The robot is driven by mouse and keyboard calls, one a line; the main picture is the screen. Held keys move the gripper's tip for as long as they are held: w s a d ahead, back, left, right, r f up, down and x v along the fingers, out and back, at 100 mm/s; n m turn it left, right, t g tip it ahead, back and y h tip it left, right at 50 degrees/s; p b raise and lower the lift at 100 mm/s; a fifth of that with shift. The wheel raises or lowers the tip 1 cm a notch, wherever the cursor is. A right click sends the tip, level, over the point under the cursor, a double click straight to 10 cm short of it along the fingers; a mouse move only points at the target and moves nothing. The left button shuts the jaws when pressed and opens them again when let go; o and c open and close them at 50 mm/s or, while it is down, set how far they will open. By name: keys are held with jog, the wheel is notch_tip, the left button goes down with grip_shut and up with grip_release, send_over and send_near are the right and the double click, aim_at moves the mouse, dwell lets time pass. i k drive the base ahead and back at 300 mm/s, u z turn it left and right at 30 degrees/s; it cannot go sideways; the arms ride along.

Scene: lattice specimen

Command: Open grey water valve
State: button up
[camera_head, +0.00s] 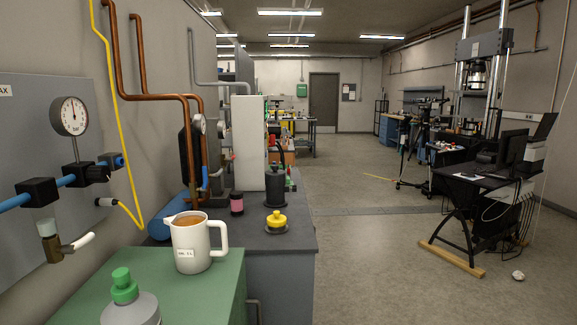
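On the grey wall panel (35,140) at the left, a blue pipe (15,201) runs through black fittings (38,191). A round pressure gauge (70,116) stands above it. Below the pipe is a brass tap (52,248) with a pale grey top (46,227) and a white spout or hose end (84,240). This may be the grey water valve; I cannot tell whether it is open or shut. Another fitting with a blue end (117,161) sits at the right end of the pipe. My gripper is not in view.
A green-topped cabinet (215,290) in front holds a white jug (190,248) of brown liquid and a green-capped bottle (130,305). A dark bench (285,242) behind holds weights. A yellow hose (110,75) hangs on the wall. The floor (370,265) in the middle is clear.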

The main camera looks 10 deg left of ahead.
aim_at(214, 176)
jog(key=z, duration=0.3)
jog(key=i, duration=1.45)
jog(key=u, duration=1.05)
jog(key=i, duration=0.45)
jog(key=u, duration=0.4)
